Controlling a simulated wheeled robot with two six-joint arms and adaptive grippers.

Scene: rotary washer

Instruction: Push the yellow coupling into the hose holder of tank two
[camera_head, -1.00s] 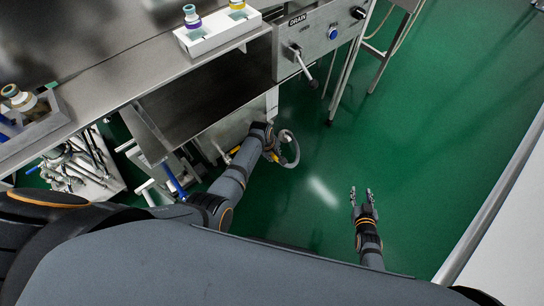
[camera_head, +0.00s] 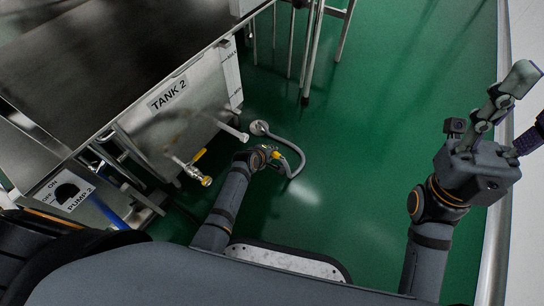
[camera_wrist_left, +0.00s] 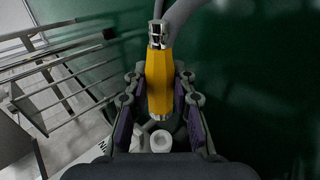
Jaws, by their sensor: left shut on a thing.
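My left gripper (camera_head: 268,155) is shut on the yellow coupling (camera_head: 277,154), to the right of tank two (camera_head: 195,115). In the left wrist view the yellow coupling (camera_wrist_left: 159,78) lies lengthwise between the two fingers (camera_wrist_left: 160,112), with a grey hose (camera_wrist_left: 180,18) leaving its metal end. The head view shows this hose (camera_head: 300,158) looping to a round fitting (camera_head: 259,127). A pale pipe stub (camera_head: 236,132) sticks out from the tank; I cannot tell whether it is the hose holder. My right gripper (camera_head: 520,110) is open and empty at the right.
A valve with a yellow lever (camera_head: 199,155) and brass outlet (camera_head: 206,181) projects from the tank front, left of my left gripper. The pump two panel (camera_head: 68,190) is at the left. Metal stand legs (camera_head: 312,55) stand at the back. Green floor (camera_head: 370,150) lies clear between my arms.

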